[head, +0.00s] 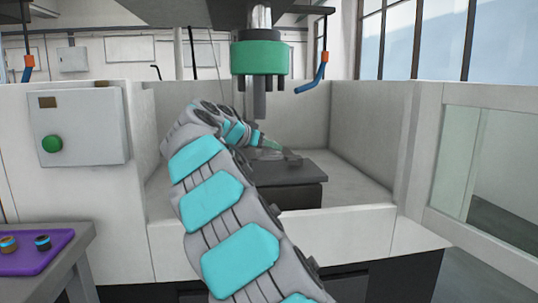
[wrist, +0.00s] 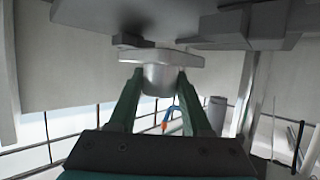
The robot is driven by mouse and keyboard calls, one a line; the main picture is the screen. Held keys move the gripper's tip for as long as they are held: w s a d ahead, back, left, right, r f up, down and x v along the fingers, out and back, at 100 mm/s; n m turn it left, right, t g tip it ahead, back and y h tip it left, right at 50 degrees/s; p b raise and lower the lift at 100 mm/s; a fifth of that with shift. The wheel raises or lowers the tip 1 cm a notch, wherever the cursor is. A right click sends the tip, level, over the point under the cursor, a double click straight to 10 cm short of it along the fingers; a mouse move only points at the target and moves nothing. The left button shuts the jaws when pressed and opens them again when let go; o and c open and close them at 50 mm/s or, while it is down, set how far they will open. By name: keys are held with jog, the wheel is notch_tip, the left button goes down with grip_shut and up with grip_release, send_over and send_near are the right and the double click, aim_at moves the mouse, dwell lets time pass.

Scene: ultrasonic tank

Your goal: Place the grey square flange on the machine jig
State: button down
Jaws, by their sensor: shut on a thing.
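The grey square flange (wrist: 160,56) is in my gripper (wrist: 158,85), whose two green fingers are shut on its round hub in the wrist view. The wrist view is upside down, so the square plate faces down. In the head view my gripper (head: 270,144) is over the machine jig (head: 285,175), a dark grey block inside the machine. The flange is small and partly hidden there, close above the jig's top. Dark jig parts also show next to the plate in the wrist view (wrist: 250,28). I cannot tell whether flange and jig touch.
A green and grey machine head (head: 259,60) hangs right above the jig. Pale enclosure walls (head: 375,130) surround it, with a low front wall. A control box (head: 80,127) with a green button is at left. A purple tray (head: 35,252) with two small round parts sits at lower left.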

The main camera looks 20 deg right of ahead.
aim_at(263, 154)
jog(key=shift+w+d, duration=0.4)
jog(key=shift+w, duration=0.2)
jog(key=shift+f, duration=1.75)
jog(key=shift+f, duration=0.15)
jog(key=shift+c, duration=1.7)
grip_release()
jog(key=shift+a+r, duration=0.1)
jog(key=shift+r, duration=0.1)
jog(key=b+v, duration=0.1)
jog(key=v, duration=1)
jog(key=shift+s+a, duration=0.3)
jog(key=shift+s, duration=0.05)
